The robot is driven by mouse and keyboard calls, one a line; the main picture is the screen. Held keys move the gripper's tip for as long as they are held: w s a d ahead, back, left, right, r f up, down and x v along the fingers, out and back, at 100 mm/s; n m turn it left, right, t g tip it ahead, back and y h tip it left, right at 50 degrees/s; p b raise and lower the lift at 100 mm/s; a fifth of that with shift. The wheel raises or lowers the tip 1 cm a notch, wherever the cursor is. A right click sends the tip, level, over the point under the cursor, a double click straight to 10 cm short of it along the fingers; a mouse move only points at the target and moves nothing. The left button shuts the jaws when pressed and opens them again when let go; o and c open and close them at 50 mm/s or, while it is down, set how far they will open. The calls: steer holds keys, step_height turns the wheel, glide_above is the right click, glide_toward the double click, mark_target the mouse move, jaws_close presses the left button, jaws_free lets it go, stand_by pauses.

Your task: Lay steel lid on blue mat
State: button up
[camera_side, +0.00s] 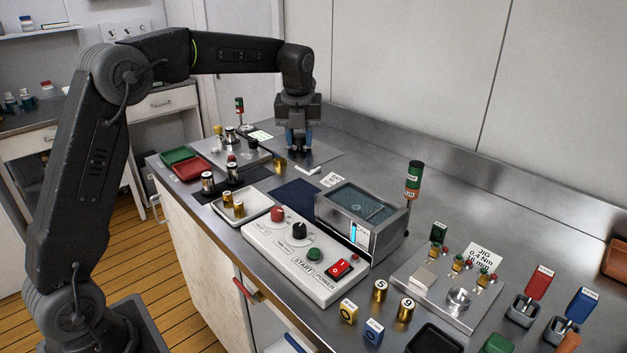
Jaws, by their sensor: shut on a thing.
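My gripper (299,148) points straight down at the back of the bench, behind the blue mat. It is shut, with its fingertips at a flat grey plate (325,157) that looks like the steel lid. The grip point is hidden between the fingers, and I cannot tell whether the plate touches the bench. The dark blue mat (296,193) lies flat on the bench, in front of and below my gripper in the picture. Its visible surface is bare.
A steel tank (375,239) with liquid stands right of the mat. A white control panel (300,262) with buttons is in front. A tray with brass cylinders (261,200) is left. A small white block (308,170) and a label (332,180) lie behind the mat.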

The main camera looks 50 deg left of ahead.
steer(key=s+a+f, duration=0.2)
steer(key=a+f, duration=0.5)
steer(key=a, duration=0.6)
glide_above(305, 197)
step_height(305, 197, down, 7)
steer(key=shift+s+d+f, duration=0.1)
steer(key=shift+s, duration=0.05)
steer(key=shift+f, duration=2.05)
steer(key=shift+f, duration=0.1)
steer(key=o, duration=1)
